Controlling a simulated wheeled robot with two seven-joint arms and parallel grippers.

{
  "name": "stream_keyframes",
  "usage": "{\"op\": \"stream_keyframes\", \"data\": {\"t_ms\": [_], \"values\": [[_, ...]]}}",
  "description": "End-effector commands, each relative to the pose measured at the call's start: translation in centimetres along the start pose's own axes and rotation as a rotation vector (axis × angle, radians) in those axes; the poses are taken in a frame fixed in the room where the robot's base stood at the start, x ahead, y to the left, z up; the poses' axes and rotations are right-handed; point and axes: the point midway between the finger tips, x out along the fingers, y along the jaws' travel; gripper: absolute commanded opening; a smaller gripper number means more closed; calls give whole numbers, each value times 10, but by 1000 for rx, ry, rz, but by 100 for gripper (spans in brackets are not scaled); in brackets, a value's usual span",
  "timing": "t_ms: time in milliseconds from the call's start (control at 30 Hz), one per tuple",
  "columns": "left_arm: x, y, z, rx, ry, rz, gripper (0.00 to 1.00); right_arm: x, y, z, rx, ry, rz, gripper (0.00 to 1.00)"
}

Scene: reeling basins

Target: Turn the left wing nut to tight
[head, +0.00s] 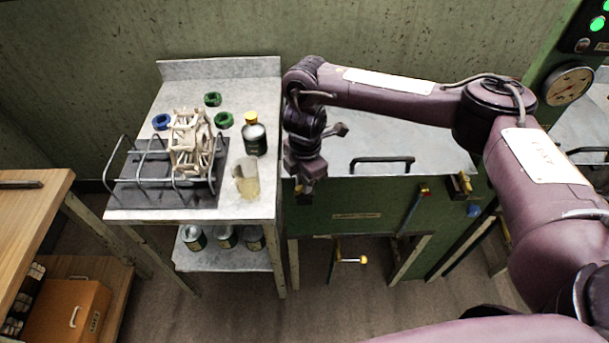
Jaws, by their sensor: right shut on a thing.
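My right gripper (303,187) points down at the left front corner of the green basin cabinet (350,205). It is shut on the left wing nut (298,188), of which only a small brass-coloured bit shows beside the fingers. The rest of that nut is hidden, so I cannot tell its angle. A similar brass-coloured fitting (464,183) sits at the cabinet's right front corner. My left gripper is not in view.
A handle (383,160) stands on the basin's cover.

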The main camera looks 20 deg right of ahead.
Motion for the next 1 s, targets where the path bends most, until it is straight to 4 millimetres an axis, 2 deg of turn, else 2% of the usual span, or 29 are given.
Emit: {"op": "stream_keyframes", "data": {"t_ms": [33, 600, 1000], "values": [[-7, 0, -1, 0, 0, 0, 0, -3, 0, 0, 47, 0, -1, 0], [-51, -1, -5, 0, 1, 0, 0, -4, 0, 0, 537, -4, 0, 0], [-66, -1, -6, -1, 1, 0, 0, -2, 2, 0, 697, -4, 3, 0]]}}
